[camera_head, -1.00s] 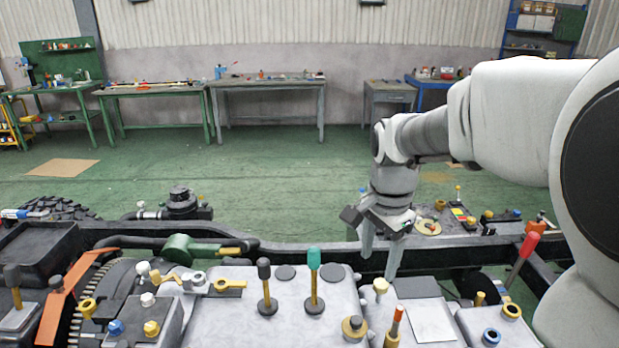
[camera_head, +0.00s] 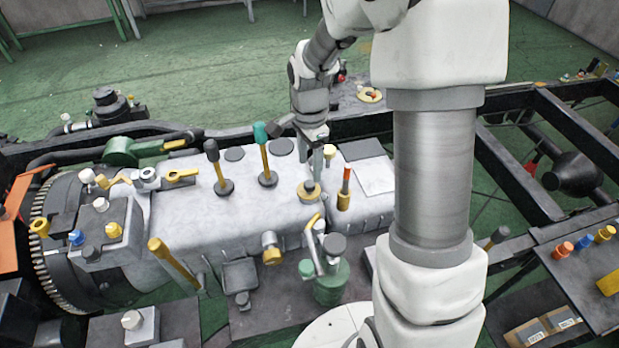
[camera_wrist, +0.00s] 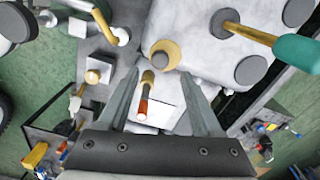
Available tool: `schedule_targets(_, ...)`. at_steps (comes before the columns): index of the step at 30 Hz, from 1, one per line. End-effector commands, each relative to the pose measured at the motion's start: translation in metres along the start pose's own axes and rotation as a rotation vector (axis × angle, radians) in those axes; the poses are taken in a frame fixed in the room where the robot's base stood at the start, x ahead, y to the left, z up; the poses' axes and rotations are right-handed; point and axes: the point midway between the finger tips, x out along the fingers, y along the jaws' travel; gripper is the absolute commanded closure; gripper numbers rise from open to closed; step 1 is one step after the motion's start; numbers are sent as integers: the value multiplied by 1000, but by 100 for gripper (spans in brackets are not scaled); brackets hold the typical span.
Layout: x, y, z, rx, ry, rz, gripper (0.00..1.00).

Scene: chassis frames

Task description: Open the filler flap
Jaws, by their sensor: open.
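I cannot tell for certain which part is the filler flap. A round brass fitting with a grey centre (camera_head: 310,192) sits on the pale engine block (camera_head: 240,205); it also shows in the wrist view (camera_wrist: 164,54). Just right of it in the head view stands an orange-tipped brass handle (camera_head: 345,188), and beyond that lies a flat light square plate (camera_head: 373,176). My gripper (camera_head: 319,172) is over the block beside these parts. In the wrist view my gripper (camera_wrist: 158,74) is open and empty, with the brass fitting and orange-tipped handle appearing between its fingers.
A teal-topped lever (camera_head: 266,155) and a black-topped lever (camera_head: 217,165) stand on the block. A green pump-like part (camera_head: 331,284) is in front. A dark chassis rail (camera_head: 570,155) runs at right.

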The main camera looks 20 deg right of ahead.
Motion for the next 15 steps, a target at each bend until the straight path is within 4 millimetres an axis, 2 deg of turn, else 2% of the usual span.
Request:
schedule_targets(1,12,1,0,0,-2,5,34)
schedule_targets(6,40,1,0,0,-1,4,34)
schedule_targets(10,52,0,0,0,-1,2,34)
schedule_targets(15,57,0,0,0,0,-1,34)
